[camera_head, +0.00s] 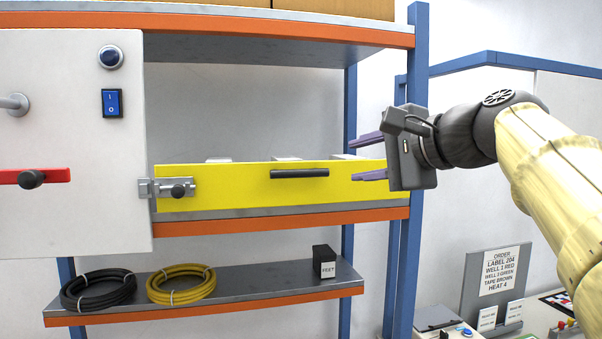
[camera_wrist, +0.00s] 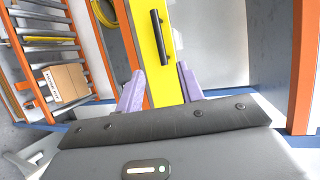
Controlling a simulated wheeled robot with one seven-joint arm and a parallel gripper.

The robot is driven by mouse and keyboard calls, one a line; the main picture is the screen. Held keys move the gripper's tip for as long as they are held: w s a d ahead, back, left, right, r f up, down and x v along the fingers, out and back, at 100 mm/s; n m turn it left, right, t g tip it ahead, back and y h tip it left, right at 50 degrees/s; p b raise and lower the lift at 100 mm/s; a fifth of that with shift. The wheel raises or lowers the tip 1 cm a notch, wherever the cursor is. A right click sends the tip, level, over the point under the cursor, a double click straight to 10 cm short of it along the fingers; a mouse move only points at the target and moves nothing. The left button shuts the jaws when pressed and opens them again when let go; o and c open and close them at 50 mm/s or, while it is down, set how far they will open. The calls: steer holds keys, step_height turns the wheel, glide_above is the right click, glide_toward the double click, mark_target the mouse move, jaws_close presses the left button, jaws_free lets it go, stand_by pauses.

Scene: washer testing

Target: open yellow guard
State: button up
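The yellow guard (camera_head: 240,189) is a long flat panel standing upright along the front of the middle shelf. It has a black bar handle (camera_head: 299,173) right of its middle and a metal latch with a dark knob (camera_head: 177,190) at its left end. My gripper (camera_head: 369,157) is at the guard's right end, its purple fingers open and pointing left. In the wrist view the guard (camera_wrist: 152,50) runs up between the two fingers (camera_wrist: 160,88), and its handle (camera_wrist: 161,37) lies beyond the fingertips. I see nothing held. Contact with the guard cannot be told.
A white panel (camera_head: 75,220) with a blue switch, a round button and a red bar stands left of the guard. A blue post (camera_head: 398,250) rises near my gripper. Black and yellow coils (camera_head: 181,283) and a black box (camera_head: 324,262) lie on the lower shelf.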

mark_target(303, 171)
steer(key=p+x, duration=0.7)
steer(key=x, duration=0.9)
steer(key=shift+w+a+r, duration=0.1)
steer(key=shift+w, duration=0.1)
steer(key=shift+w+a+f+p, duration=0.3)
steer(key=shift+w, duration=0.15)
steer(key=shift+s, duration=0.1)
jaws_close()
